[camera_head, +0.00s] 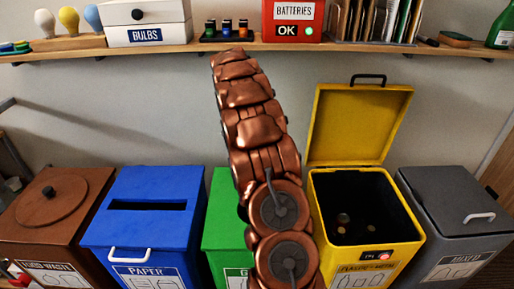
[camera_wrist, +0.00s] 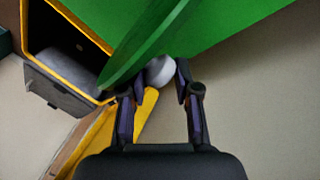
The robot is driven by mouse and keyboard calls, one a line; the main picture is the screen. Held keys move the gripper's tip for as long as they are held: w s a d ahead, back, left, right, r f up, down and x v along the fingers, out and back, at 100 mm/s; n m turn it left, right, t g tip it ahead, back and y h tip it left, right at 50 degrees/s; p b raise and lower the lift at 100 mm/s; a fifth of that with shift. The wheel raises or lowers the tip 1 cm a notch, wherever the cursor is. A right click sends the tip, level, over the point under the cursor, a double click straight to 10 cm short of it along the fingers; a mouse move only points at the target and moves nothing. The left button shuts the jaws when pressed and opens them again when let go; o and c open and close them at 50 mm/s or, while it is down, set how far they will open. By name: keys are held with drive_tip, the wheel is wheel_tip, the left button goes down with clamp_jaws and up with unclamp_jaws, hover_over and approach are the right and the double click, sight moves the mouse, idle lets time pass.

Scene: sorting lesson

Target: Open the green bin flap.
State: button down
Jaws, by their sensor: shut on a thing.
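The green bin (camera_head: 219,230) stands between the blue and yellow bins in the head view, largely hidden behind my copper-coloured arm. In the wrist view the bin's bright green surface (camera_wrist: 235,22) fills the top. A darker green flap with a curved edge (camera_wrist: 143,48) stands out at an angle from that surface. A pale grey round knob (camera_wrist: 160,72) sits at the flap's edge. My gripper (camera_wrist: 159,76) is shut on the knob, one finger on each side. How the knob joins the flap is partly hidden.
The yellow bin (camera_head: 318,215) stands open to the right, its lid (camera_head: 358,123) upright. The blue paper bin (camera_head: 150,226), brown bin (camera_head: 85,232) and grey bin (camera_head: 450,190) are closed. A shelf (camera_head: 180,47) with boxes and bulbs runs above.

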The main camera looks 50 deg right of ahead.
drive_tip(key=shift+w+a+f, duration=0.3)
drive_tip(key=shift+w, duration=0.05)
drive_tip(key=c, duration=0.8)
unclamp_jaws()
drive_tip(key=shift+d, duration=0.1)
drive_tip(key=shift+s+r, duration=0.15)
drive_tip(key=shift+s, duration=0.05)
